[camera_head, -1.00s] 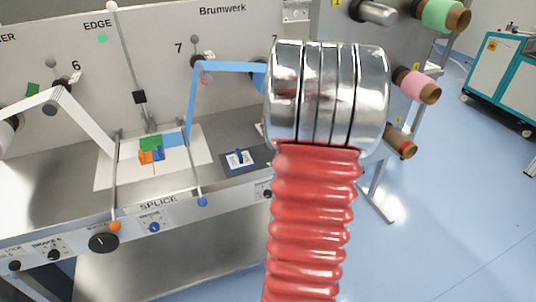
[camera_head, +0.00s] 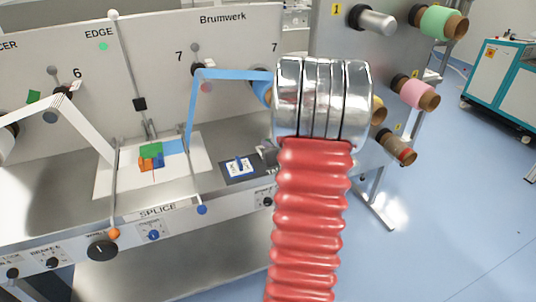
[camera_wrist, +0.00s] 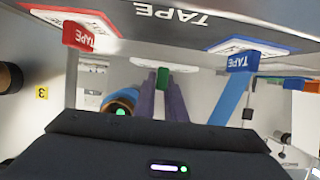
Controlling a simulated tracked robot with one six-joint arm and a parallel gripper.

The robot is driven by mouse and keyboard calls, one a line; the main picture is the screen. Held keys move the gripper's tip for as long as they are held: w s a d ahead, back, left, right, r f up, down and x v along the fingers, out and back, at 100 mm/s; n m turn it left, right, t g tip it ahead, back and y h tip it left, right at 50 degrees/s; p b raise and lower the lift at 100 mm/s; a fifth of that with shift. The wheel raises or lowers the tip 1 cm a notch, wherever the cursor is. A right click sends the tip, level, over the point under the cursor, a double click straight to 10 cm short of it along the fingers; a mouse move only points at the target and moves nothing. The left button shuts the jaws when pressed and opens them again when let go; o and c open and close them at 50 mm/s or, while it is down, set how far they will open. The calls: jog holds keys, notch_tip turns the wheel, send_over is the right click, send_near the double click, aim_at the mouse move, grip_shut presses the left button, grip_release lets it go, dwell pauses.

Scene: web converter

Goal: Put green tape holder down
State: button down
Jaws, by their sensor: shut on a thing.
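My gripper (camera_wrist: 162,92) shows in the wrist view as two purple fingers, shut on the small green tape holder (camera_wrist: 162,77) at their tips. A pale card or plate (camera_wrist: 190,68) lies just beyond the holder; I cannot tell whether the holder touches it. A red holder marked TAPE (camera_wrist: 78,37) stands on a red-edged card to the left. A blue holder marked TAPE (camera_wrist: 239,63) stands on a blue-edged card to the right. In the head view my arm hides the gripper and the green holder.
The head view shows the splice table (camera_head: 195,150) with green, orange and blue patches on a white sheet. A blue web (camera_head: 232,74) runs above it. Rolls, including a pink one (camera_head: 417,93), stick out on the right. Blue floor lies open at the right.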

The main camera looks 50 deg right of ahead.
jog(key=shift+f, duration=0.1)
jog(key=shift+f, duration=1.8)
jog(key=c, duration=1.8)
grip_release()
jog(key=shift+f, duration=0.1)
jog(key=shift+s+a+r, duration=0.1)
jog(key=shift+s+r, duration=0.15)
jog(key=v, duration=1.1)
jog(key=shift+s+a, duration=0.15)
